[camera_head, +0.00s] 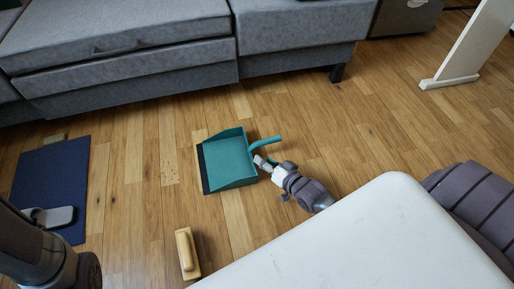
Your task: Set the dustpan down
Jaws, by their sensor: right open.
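A teal dustpan (229,163) lies on the wooden floor in the middle of the head view. Its dark front lip faces left and its handle (265,143) points right. My right gripper (266,163) is open at the right side of the dustpan, just below the handle. I cannot tell whether a finger touches the pan or handle. My left arm comes in at the lower left corner, and its gripper does not show.
A blue mat (48,177) with a grey slipper (52,217) is at the left. A grey sofa (130,55) spans the back; a white panel (472,45) stands right.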

